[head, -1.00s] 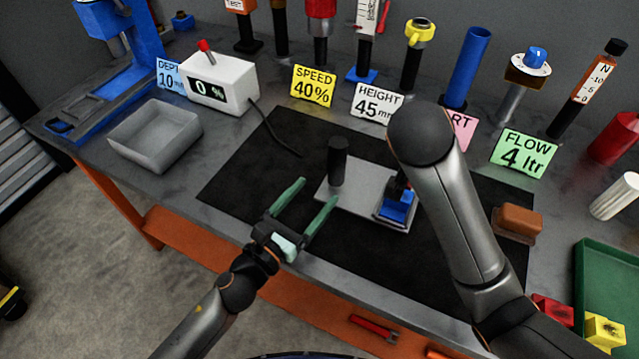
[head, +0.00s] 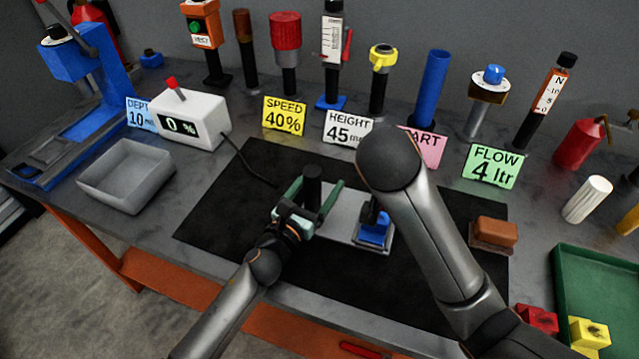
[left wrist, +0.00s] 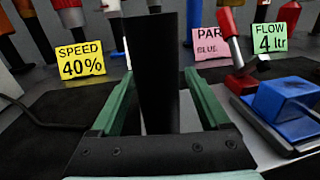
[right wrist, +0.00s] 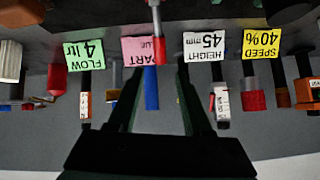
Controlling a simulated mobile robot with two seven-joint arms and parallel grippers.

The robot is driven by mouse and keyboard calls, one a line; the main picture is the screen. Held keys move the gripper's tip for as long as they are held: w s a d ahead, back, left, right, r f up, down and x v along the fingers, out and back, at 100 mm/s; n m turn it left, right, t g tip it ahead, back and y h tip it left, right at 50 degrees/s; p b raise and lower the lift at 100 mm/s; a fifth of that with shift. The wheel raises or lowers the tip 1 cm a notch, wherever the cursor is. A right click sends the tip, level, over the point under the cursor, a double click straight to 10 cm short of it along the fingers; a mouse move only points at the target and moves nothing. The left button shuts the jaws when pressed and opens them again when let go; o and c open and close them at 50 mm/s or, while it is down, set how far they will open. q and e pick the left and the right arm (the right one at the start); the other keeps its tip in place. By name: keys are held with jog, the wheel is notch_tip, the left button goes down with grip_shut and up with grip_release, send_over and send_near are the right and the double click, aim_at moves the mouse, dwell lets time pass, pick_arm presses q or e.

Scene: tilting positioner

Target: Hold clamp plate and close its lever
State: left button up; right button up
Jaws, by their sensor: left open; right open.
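The clamp plate (head: 340,212) is a light grey slab on the black mat, with an upright black post (head: 313,183) at its left and a blue clamp block (head: 376,228) at its right. My left gripper (head: 318,184) is open, its green fingers on either side of the post. In the left wrist view the post (left wrist: 157,70) stands between the fingers; contact cannot be told. The lever (left wrist: 234,55), a grey rod with a red grip, stands raised beside the blue block (left wrist: 290,98). My right gripper (right wrist: 160,70) is open, with the red grip (right wrist: 158,50) near its fingertips; my right arm hides it in the head view.
A grey bin (head: 127,178) and a white box reading 0 % (head: 180,118) stand at the left. Label cards and several upright tools line the back. A brown block (head: 495,232) and a green tray (head: 600,300) lie at the right. The front mat is clear.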

pick_arm(q)
grip_shut()
dwell(0.7)
dwell(0.6)
